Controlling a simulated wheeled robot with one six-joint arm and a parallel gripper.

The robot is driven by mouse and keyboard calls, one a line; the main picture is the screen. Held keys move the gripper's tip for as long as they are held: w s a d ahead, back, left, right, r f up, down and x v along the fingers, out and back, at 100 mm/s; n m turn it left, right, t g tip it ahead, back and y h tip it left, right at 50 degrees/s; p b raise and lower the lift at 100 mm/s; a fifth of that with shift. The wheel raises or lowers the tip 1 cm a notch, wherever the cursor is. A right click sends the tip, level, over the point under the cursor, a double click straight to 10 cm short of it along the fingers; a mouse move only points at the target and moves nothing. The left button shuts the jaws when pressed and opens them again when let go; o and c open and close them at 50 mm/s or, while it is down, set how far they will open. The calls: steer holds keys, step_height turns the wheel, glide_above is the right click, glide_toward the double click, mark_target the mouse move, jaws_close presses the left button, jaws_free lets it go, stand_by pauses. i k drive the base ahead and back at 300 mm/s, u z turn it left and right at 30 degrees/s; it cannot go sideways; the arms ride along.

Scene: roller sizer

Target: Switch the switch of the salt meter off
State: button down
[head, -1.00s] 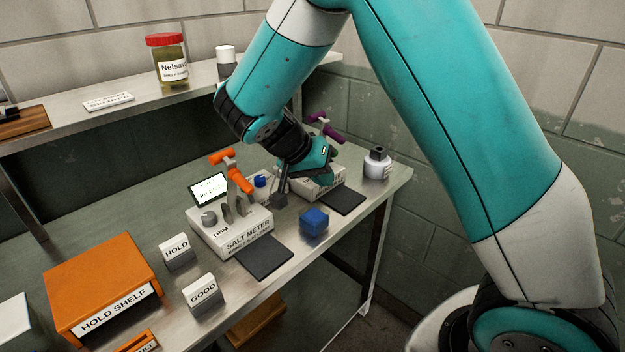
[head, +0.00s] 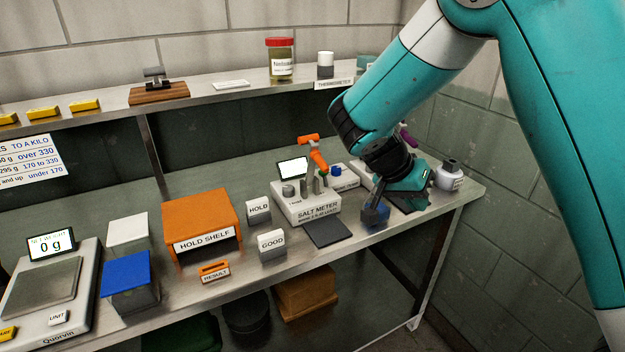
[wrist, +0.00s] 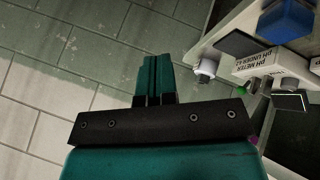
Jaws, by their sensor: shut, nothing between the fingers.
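The salt meter (head: 315,210) is a white labelled box in the middle of the bench. In the wrist view my shut fingers (wrist: 155,78) point away from the salt meter, which I cannot identify there.
A dark pad (head: 328,233) lies in front of the meter. HOLD (head: 258,210) and GOOD (head: 271,244) blocks and an orange hold shelf (head: 200,215) stand left. The wrist view shows the pH meter (wrist: 268,68), largely behind my arm in the head view.

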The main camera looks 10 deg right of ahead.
mark_target(323, 174)
steer(key=u, duration=0.45)
steer(key=i, duration=0.95)
steer(key=z, duration=0.05)
